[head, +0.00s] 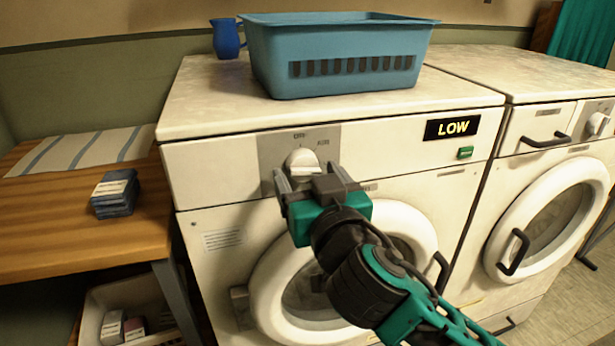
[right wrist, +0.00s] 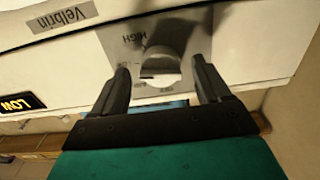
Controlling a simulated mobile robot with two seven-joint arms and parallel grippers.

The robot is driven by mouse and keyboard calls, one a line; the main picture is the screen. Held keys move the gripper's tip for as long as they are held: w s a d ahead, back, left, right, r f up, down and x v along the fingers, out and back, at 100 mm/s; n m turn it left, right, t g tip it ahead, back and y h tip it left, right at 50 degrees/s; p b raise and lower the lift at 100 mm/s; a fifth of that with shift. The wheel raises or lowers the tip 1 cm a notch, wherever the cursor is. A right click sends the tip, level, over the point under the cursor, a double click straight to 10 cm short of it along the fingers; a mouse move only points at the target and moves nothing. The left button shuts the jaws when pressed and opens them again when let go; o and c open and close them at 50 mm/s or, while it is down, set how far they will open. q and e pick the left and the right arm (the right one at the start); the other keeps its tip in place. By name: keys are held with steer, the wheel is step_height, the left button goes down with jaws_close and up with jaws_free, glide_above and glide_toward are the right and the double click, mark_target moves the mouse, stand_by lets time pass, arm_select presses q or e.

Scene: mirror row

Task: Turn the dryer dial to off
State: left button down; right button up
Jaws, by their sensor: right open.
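The dryer dial (head: 301,160) is a round white knob on a grey plate (head: 328,140) on the left machine's front panel. Labels surround it; HIGH is readable in the right wrist view, where the dial (right wrist: 160,64) also shows. The dark display (head: 452,127) on the same panel reads LOW. My right gripper (head: 308,174) is open just in front of the dial, partly covering the plate's lower part. In the right wrist view its two fingers (right wrist: 160,76) appear on either side of the dial, with gaps and no clear contact. My left gripper is out of view.
A blue basket (head: 335,60) and a blue jug (head: 227,38) stand on the left machine. A green button (head: 465,152) is below the display. The round door (head: 262,290) lies below the dial, behind my right arm.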

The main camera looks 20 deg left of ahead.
steer(key=shift+w+a, duration=0.3)
steer(key=shift+w, duration=0.1)
steer(key=c, duration=1)
